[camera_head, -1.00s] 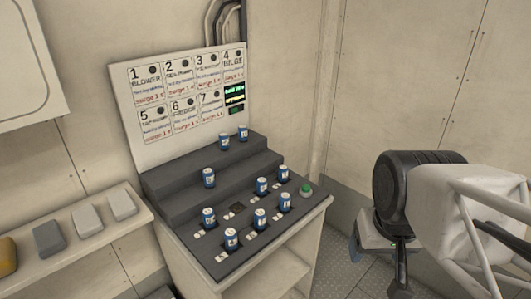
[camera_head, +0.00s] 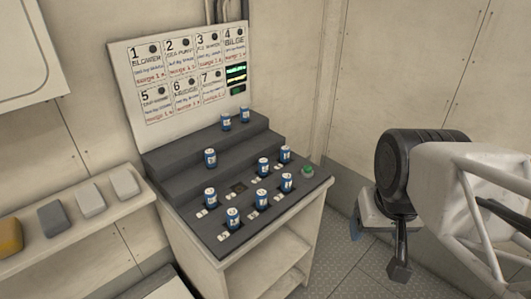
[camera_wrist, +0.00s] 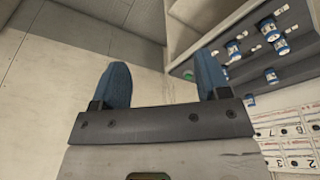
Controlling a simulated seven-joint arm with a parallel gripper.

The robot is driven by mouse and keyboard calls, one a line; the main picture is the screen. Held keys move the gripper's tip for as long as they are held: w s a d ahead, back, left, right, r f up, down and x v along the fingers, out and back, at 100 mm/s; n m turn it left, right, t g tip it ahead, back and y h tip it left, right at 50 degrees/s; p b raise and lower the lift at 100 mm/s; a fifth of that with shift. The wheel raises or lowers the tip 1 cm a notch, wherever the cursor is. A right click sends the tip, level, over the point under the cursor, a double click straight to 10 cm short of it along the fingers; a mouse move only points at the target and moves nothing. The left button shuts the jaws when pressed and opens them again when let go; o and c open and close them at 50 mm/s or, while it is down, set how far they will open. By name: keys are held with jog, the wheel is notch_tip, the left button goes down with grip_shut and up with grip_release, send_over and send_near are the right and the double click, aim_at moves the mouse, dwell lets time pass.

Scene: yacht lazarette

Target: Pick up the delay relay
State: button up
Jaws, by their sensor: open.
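Several blue-and-white cylinders, likely relays, stand upright on a dark stepped console (camera_head: 180,187). Which one is the delay relay I cannot tell; the labels are too small. Two stand on the top step (camera_head: 226,122), one on the middle step (camera_head: 210,158), and several on the lower deck, such as the front one (camera_head: 234,217). A square socket (camera_head: 238,187) on the deck is empty. In the wrist view my gripper (camera_wrist: 163,78) is open and empty, its blue fingers apart, away from the cylinders (camera_wrist: 268,28) at upper right.
A white board (camera_head: 185,75) with numbered cards and a lit display (camera_head: 236,73) stands behind the console. A green button (camera_head: 308,170) is at the deck's right. A left shelf (camera_head: 75,225) holds several blocks. Floor (camera_head: 345,255) shows between console and my arm.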

jog(key=shift+w, duration=0.1)
dwell(0.4)
jog(key=m+g, duration=0.2)
jog(key=m, duration=1.1)
send_over(263, 160)
jog(key=s+d, duration=0.8)
jog(key=s, duration=0.2)
notch_tip(263, 160, down, 6)
jog(key=f, duration=0.1)
jog(key=w+a+f+m, duration=0.1)
jog(key=w+a+f, duration=0.1)
jog(key=w+f, duration=0.1)
jog(key=w+a+f+m, duration=0.2)
jog(key=w+a+f, duration=0.1)
jog(key=w+a+f+m, duration=0.1)
jog(key=w+a+f, duration=0.1)
jog(key=w+f, duration=0.1)
jog(key=shift+w+a+m+g, duration=0.3)
jog(key=shift+w+a, duration=0.05)
jog(key=shift+w, duration=0.1)
jog(key=shift+w+a+f, duration=0.15)
jog(key=shift+w+f, duration=0.05)
jog(key=shift+f, duration=0.05)
jog(key=shift+f, duration=1.3)
